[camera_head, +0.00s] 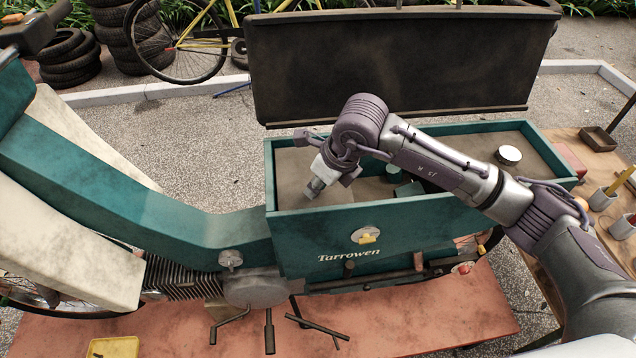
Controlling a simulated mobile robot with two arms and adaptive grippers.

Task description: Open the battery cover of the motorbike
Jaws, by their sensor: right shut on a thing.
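The motorbike (130,185) has a teal frame with pale side panels. A teal box marked "Tarrowen" (335,235) forms its rear body, with its top open. A large dark panel (400,65) stands upright behind the box; I cannot tell whether it is the battery cover. My right gripper (322,172) reaches in from the right over the left part of the box. It is shut on a small silvery piece (315,187), which I cannot identify clearly. A round latch with a yellow tab (367,237) is on the box's front. My left gripper is not in view.
A wooden bench (590,165) with cups stands at the right. A yellow tray (112,348) lies on the reddish platform (420,325). Tyres (65,60) and a bicycle stand behind.

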